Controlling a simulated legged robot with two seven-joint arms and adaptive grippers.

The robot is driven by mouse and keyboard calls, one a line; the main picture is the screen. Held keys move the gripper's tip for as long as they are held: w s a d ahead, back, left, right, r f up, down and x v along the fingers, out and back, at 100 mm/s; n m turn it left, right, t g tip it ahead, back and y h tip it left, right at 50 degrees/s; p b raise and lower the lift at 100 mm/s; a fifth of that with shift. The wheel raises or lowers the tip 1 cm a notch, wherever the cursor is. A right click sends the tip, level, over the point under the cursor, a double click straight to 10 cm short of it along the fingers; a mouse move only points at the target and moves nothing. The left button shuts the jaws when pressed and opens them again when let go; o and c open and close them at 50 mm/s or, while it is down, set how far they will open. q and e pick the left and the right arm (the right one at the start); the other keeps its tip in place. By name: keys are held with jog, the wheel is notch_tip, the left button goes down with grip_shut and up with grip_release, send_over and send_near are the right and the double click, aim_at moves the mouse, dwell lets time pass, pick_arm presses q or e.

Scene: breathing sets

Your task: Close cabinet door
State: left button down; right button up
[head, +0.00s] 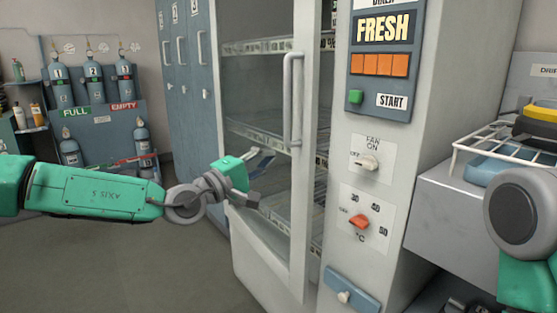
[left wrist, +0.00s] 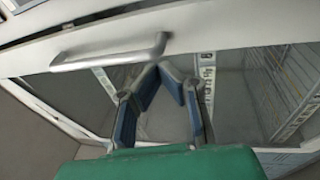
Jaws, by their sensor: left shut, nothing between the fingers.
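The cabinet door (head: 298,200) is a tall glass door in a pale frame with a long upright handle (head: 291,100). It stands ajar, with a gap between its right edge and the cabinet body (head: 330,200), where shelf edges show. My left gripper (head: 259,178) is in front of the lower glass, left of and below the handle. In the left wrist view its blue-padded fingers (left wrist: 158,68) meet at the tips, shut and empty, by the end of the handle (left wrist: 108,55). I cannot tell whether they touch the door. My right gripper is out of view.
A control panel (head: 380,60) with knobs below is right of the door. A grey counter (head: 450,215) with a wire rack (head: 485,150) is at right, beside my right arm. Blue lockers (head: 187,70) and a cylinder rack (head: 100,135) stand behind. Floor at lower left is clear.

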pick_arm(q)
jog(key=shift+b+x, duration=0.6)
jog(key=shift+x, duration=1.2)
